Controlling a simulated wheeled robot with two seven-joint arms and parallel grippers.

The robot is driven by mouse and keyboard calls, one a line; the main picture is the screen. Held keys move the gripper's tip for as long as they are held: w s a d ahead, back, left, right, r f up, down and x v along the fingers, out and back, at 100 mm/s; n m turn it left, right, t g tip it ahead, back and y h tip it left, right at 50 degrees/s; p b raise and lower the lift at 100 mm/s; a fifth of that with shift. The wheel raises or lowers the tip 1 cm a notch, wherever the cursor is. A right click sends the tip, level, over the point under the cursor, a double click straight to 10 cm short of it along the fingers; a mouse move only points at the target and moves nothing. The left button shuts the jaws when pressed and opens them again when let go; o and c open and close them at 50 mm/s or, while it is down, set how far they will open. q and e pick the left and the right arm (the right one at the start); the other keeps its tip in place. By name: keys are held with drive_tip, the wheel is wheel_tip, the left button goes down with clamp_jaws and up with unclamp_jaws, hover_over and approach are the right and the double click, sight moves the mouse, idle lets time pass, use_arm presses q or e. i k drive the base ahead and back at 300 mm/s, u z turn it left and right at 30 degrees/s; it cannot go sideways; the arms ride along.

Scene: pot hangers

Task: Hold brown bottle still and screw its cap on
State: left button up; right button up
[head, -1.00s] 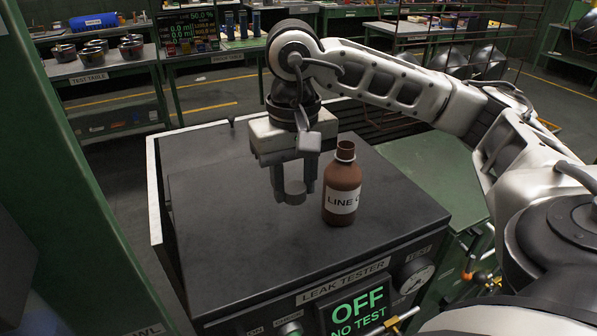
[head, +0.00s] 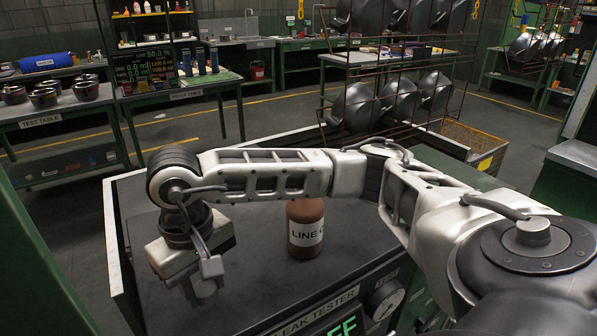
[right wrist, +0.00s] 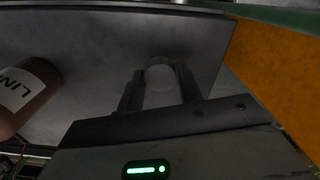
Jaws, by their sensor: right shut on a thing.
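The brown bottle (head: 306,236) stands upright on the dark top of the leak tester (head: 350,236), with a white label reading "LINE". My right forearm hides its neck in the head view. It also shows at the left edge of the right wrist view (right wrist: 36,78). My right gripper (right wrist: 160,80) is to the left of the bottle, apart from it. It is shut on a grey, ribbed round cap (right wrist: 160,77), which sits between the two fingers in the right wrist view. In the head view the fingers are mostly hidden under the gripper body. My left gripper is not in view.
The tester's front carries a dial (head: 385,301) and a lit green screen. A test table (head: 60,112) with several metal bowls stands at the back left. A wire rack (head: 395,75) with dark round pots stands behind the tester. The tester top around the bottle is clear.

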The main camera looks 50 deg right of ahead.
sight(305, 218)
drive_tip(key=k, duration=1.65)
drive_tip(key=z, duration=2.05)
drive_tip(key=i, duration=1.55)
drive_tip(key=u, duration=2.05)
